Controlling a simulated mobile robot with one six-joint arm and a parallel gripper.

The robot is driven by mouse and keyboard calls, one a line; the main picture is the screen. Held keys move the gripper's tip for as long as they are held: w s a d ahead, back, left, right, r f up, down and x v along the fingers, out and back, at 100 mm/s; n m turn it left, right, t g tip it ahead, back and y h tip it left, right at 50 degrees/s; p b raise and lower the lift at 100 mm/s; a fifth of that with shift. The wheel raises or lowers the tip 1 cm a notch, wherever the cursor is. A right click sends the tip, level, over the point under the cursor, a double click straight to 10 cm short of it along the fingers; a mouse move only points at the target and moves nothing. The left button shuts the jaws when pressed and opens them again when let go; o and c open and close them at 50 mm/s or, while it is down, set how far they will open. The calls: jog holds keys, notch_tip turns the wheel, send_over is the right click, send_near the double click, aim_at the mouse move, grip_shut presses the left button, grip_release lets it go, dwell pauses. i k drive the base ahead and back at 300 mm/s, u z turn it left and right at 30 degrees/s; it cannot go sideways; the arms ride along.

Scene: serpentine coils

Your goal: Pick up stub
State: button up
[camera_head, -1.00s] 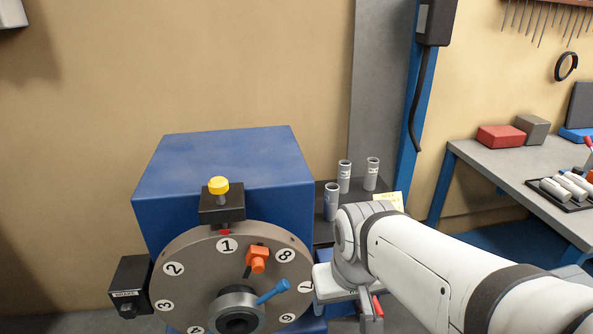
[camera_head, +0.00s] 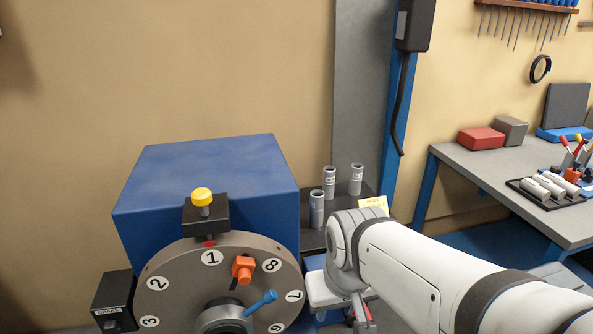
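No label marks which thing is the stub. Three upright grey cylinders with pale labels stand on a dark shelf (camera_head: 310,238) beside the blue machine: a front one (camera_head: 317,210), a back left one (camera_head: 329,183) and a back right one (camera_head: 356,180). Several white cylinders (camera_head: 551,187) lie in a black tray (camera_head: 572,204) on the bench at right. My white arm comes in from the lower right. My gripper (camera_head: 362,318) is at the bottom edge, below and right of the shelf, with a red part showing. Its fingertips are mostly cut off, so its opening is unclear.
The blue machine (camera_head: 210,180) carries a numbered disc (camera_head: 180,285) with orange and blue handles and a yellow knob (camera_head: 202,196) on top. A blue post (camera_head: 398,150) stands behind my arm. A red box (camera_head: 480,138) sits on the grey bench (camera_head: 470,165).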

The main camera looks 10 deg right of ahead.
aim_at(328, 184)
jog(key=z, duration=1.1)
jog(key=k, duration=1.25)
jog(key=u, duration=0.75)
jog(key=i, duration=1.45)
